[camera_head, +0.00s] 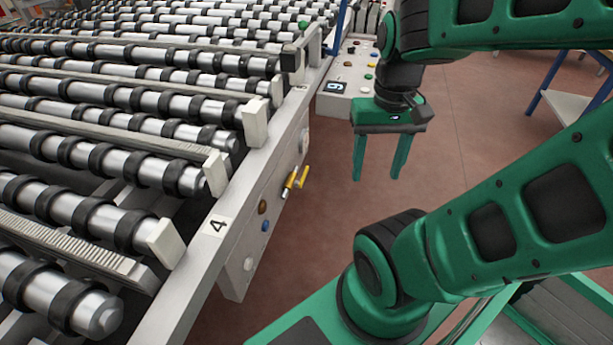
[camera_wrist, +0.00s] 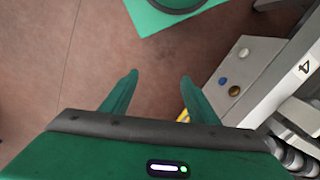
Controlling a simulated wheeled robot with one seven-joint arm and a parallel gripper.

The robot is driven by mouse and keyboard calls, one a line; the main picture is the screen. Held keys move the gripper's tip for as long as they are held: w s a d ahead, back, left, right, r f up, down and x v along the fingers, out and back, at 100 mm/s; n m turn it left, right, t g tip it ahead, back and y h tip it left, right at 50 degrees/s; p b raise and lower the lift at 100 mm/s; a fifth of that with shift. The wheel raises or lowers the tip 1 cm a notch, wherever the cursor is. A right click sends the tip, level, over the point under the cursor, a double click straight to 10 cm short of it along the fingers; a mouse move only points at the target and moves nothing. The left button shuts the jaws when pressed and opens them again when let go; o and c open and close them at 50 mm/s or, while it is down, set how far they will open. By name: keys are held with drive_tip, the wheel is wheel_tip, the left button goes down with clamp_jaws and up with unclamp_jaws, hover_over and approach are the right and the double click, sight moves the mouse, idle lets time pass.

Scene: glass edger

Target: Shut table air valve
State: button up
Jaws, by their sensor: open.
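The yellow-handled valve (camera_head: 289,184) sits on the side panel of the roller table, below its edge rail. Its two yellow parts stand out from the panel and slant upward. In the wrist view only a bit of yellow (camera_wrist: 184,115) shows beside one finger; the rest is hidden behind my gripper. My gripper (camera_head: 377,172) is open and empty, with its fingers pointing down. In the head view it is to the right of the valve and apart from it. In the wrist view my fingertips (camera_wrist: 159,76) are over the bare floor.
The roller table (camera_head: 218,224), marked 4, fills the left side. Its panel carries a blue button (camera_head: 265,226) and a brown button (camera_head: 262,207). A control box (camera_head: 336,104) with coloured buttons stands behind. Open floor (camera_head: 478,130) lies right of my gripper.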

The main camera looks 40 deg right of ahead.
drive_tip(key=o, duration=0.5)
drive_tip(key=shift+s+d, duration=0.1)
drive_tip(key=shift+s, duration=0.1)
drive_tip(key=o, duration=0.4)
drive_tip(key=w+d+f+m+g, duration=0.1)
drive_tip(key=w+d+f+m, duration=0.1)
drive_tip(key=w+f, duration=0.1)
drive_tip(key=shift+w+d+f+g+y, duration=0.15)
drive_tip(key=shift+d+f+g+y, duration=0.2)
drive_tip(key=shift+f, duration=0.4)
drive_tip(key=m+t+y, duration=1)
drive_tip(key=m+t, duration=0.6)
drive_tip(key=m, duration=0.4)
approach(305, 175)
drive_tip(key=x, duration=0.8)
drive_tip(key=shift+w+a, duration=0.1)
drive_tip(key=shift+w, duration=0.15)
